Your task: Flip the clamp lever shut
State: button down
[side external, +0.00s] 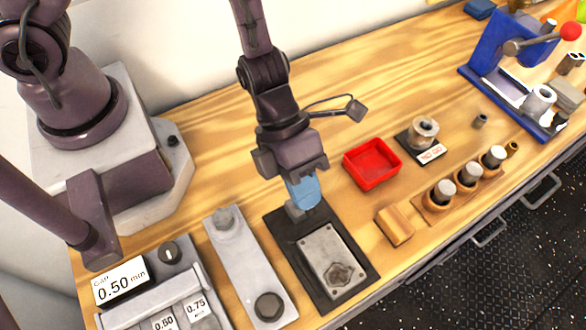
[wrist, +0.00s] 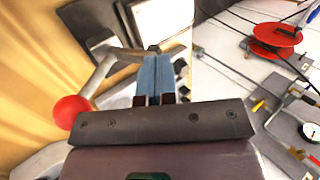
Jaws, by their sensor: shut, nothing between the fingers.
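In the side external view my gripper (side external: 304,192) points down over the black base (side external: 292,243) of a fixture that carries a grey metal plate (side external: 322,250). Its pale blue fingers are beside a small grey metal part (side external: 295,212) at the back of that base. In the wrist view the fingers of my gripper (wrist: 156,60) are shut with nothing between them. A grey lever with a red ball knob (wrist: 73,112) is left of the fingers, and its metal end passes close behind the fingertips. Touch cannot be told. The lever is not distinct in the side external view.
A red tray (side external: 371,164), a wooden block (side external: 394,226) and several capped cylinders (side external: 467,177) stand to the right. A blue press (side external: 503,50) with a red knob is at the far right. A grey bar (side external: 248,262) and a 0.50 mm display (side external: 121,281) are to the left.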

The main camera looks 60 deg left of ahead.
jog(key=d+y, duration=0.2)
jog(key=y, duration=0.1)
jog(key=shift+d+f, duration=0.15)
jog(key=shift+f, duration=0.2)
jog(key=shift+d+f+y, duration=0.45)
jog(key=shift+d+y, duration=0.15)
jog(key=shift+y, duration=0.6)
jog(key=y, duration=0.1)
jog(key=d+f+y, duration=0.1)
jog(key=y, duration=0.1)
jog(key=shift+d+f, duration=0.15)
jog(key=shift+f, duration=0.15)
jog(key=shift+d+f+y, duration=0.25)
jog(key=shift+f+y, duration=0.25)
jog(key=shift+y, duration=0.6)
jog(key=shift+f, duration=0.1)
jog(key=a+v, duration=0.2)
jog(key=v, duration=1.1)
jog(key=shift+a+r, duration=0.15)
jog(key=shift+r, duration=0.65)
